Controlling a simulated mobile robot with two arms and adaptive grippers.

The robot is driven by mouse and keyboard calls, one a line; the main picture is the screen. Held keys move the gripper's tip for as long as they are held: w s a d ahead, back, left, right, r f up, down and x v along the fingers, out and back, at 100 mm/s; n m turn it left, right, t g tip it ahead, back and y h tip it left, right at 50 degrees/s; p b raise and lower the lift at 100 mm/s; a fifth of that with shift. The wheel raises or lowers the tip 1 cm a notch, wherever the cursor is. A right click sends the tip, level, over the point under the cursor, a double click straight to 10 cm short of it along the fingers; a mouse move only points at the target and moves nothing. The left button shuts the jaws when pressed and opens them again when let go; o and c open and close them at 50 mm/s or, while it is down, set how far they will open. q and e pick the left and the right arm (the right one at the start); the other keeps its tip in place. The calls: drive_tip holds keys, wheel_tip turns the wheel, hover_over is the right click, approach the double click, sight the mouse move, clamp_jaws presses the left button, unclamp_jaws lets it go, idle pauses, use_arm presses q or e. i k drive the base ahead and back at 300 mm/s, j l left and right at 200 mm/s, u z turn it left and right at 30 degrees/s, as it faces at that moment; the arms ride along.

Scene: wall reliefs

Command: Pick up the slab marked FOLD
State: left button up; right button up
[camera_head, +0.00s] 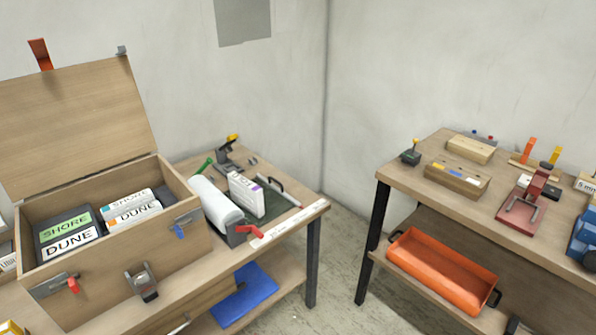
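I cannot read the word FOLD on anything in view. An open wooden chest (112,258) on the left bench holds slabs. On its left side are a green-labelled SHORE slab (66,228) and a white DUNE slab (71,243). A white slab (246,196) with a purple mark stands upright on a dark green mat (277,205) right of the chest. Its lettering is too small to read. Neither of my grippers is in view.
A white roll (214,205) lies between the chest and the upright slab. The chest lid (75,120) stands open against the wall. A second bench (408,178) on the right carries wooden blocks and a red press (522,210), with an orange tray (440,265) below. Open floor lies between the benches.

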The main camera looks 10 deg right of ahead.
sight(247, 195)
drive_tip(key=i+j, duration=0.1)
drive_tip(key=j, duration=0.4)
drive_tip(key=i+j, duration=0.1)
drive_tip(key=j, duration=0.85)
drive_tip(key=i+j, duration=0.15)
drive_tip(key=j, duration=0.3)
drive_tip(key=i+j, duration=0.1)
drive_tip(key=j, duration=0.4)
